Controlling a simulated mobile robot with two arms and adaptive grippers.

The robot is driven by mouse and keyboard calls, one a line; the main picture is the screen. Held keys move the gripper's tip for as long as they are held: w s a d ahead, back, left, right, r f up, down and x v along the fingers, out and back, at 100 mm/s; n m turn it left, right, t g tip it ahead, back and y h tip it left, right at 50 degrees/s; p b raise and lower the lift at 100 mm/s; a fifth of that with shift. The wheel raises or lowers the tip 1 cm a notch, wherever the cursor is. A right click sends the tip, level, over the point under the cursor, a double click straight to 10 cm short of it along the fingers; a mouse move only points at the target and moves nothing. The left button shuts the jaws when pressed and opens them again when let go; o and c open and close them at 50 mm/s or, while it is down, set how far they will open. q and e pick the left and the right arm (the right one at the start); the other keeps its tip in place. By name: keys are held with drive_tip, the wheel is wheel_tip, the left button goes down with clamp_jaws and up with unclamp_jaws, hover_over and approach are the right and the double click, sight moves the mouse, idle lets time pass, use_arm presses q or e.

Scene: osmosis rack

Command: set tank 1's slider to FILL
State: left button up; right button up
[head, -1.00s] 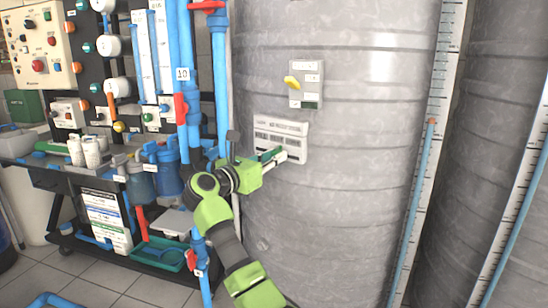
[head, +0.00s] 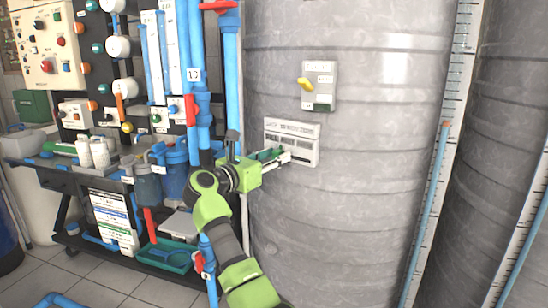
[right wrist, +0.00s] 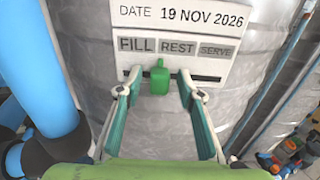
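Tank 1's white label plate (head: 305,132) is on the grey tank's curved wall. In the right wrist view the plate (right wrist: 190,18) reads FILL, REST and SERVE above a dark horizontal slot. The green slider knob (right wrist: 159,77) stands in that slot, below the gap between FILL and REST. My right gripper (right wrist: 158,88) is open, with one finger on each side of the knob and visible gaps to it. In the head view the right gripper (head: 272,156) is at the plate's lower left and hides the knob. My left gripper is not in view.
A grey switch box (head: 320,88) with a yellow lever is on the tank above the plate. Blue vertical pipes (head: 202,75) with red valve handles stand close left of my right gripper. A rack with bottles and a control panel (head: 45,45) is farther left.

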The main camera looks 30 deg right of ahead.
drive_tip(key=v, duration=1.2)
drive_tip(key=shift+d, duration=0.1)
